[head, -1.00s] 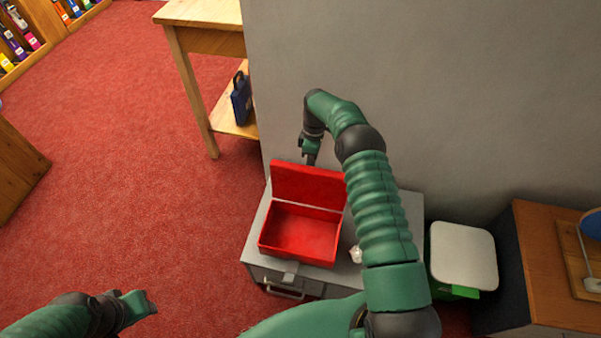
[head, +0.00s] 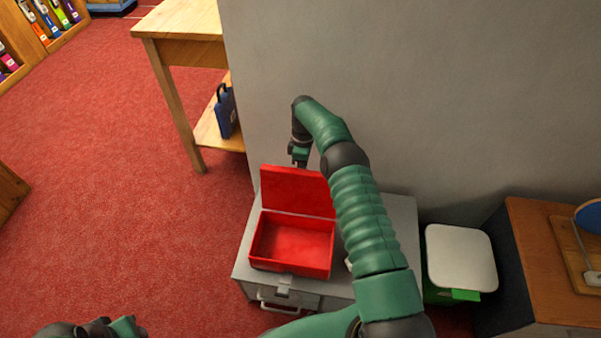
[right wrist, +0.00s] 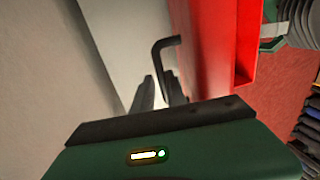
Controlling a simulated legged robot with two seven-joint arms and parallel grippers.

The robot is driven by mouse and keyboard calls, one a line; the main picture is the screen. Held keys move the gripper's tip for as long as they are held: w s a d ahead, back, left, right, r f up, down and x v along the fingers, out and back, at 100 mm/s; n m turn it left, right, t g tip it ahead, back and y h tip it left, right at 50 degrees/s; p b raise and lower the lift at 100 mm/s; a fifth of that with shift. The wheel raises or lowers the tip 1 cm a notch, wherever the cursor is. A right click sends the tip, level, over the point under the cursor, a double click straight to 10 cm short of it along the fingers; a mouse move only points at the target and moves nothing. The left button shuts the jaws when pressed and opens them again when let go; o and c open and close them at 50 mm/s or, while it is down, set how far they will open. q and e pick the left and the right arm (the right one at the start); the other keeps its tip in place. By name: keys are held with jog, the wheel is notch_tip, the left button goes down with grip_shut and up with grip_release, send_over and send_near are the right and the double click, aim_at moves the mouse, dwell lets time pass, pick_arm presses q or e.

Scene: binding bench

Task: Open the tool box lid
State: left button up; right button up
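The red tool box (head: 292,268) sits on a grey cabinet with its lid (head: 297,190) raised upright at the back. Its inside looks empty. My right gripper (head: 301,162) is just behind the top of the lid, pointing down; its fingertips are partly hidden there. In the right wrist view a narrow gap shows between its fingers (right wrist: 160,92), with the red box (right wrist: 220,45) to their right. A bent black rod (right wrist: 163,60) shows at the fingers; I cannot tell whether they touch it. My left gripper (head: 130,327) is at the bottom left edge, partly cut off, away from the box.
The grey cabinet (head: 400,225) stands against a grey wall (head: 420,90). A white-lidded bin (head: 460,258) and a wooden-topped desk (head: 540,240) are at the right. A wooden table (head: 185,25) with a blue case (head: 226,112) is at the back left. Red carpet at left is clear.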

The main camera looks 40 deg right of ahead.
jog(key=o, duration=0.3)
jog(key=shift+d, duration=0.15)
jog(key=shift+w, duration=0.1)
jog(key=shift+w+r, duration=0.1)
jog(key=shift+p+v, duration=0.9)
jog(key=shift+v, duration=2.7)
